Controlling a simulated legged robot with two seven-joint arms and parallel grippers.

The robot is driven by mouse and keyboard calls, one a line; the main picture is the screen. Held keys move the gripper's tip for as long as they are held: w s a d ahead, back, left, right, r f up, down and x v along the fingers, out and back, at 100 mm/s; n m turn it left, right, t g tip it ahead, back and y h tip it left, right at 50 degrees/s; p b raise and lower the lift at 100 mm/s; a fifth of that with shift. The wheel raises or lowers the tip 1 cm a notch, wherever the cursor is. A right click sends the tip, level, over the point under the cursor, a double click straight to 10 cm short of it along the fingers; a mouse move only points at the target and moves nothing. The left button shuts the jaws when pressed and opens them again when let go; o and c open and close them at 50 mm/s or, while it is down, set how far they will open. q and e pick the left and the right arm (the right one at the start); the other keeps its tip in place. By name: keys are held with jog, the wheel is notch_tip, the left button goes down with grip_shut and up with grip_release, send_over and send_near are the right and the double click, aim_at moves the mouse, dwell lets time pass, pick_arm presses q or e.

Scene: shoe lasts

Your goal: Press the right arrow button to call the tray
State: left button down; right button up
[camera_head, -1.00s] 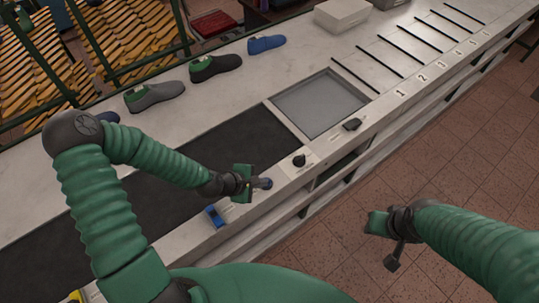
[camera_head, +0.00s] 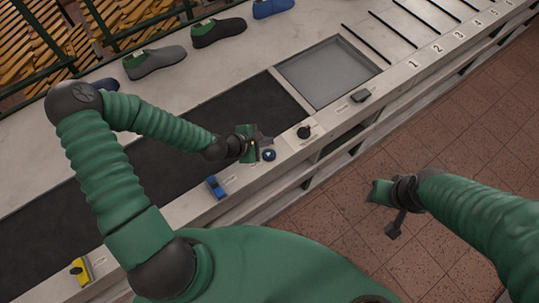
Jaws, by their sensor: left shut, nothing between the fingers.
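A round blue button (camera_head: 269,155) with a pale arrow mark sits on the light front ledge of the counter. My left gripper (camera_head: 264,142) is shut and empty, just behind and slightly left of the button in the picture. The button's face shows clear of the fingers; I cannot tell how high they are above the ledge. I see no loose tray; a grey square panel (camera_head: 326,74) is set into the counter.
A black knob (camera_head: 304,132), a dark switch (camera_head: 360,96), a blue switch (camera_head: 216,187) and a yellow switch (camera_head: 81,270) line the ledge. A dark belt (camera_head: 190,150) runs behind. Several shoes, including a grey one (camera_head: 155,62), stand at the back. Numbered slots lie at upper right.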

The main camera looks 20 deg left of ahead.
pick_arm(q)
jog(key=b, duration=0.3)
send_over(267, 155)
notch_tip(267, 155, down, 4)
jog(key=shift+a+f, duration=0.15)
jog(key=shift+f, duration=0.5)
dwell(1.2)
jog(key=shift+f, duration=0.3)
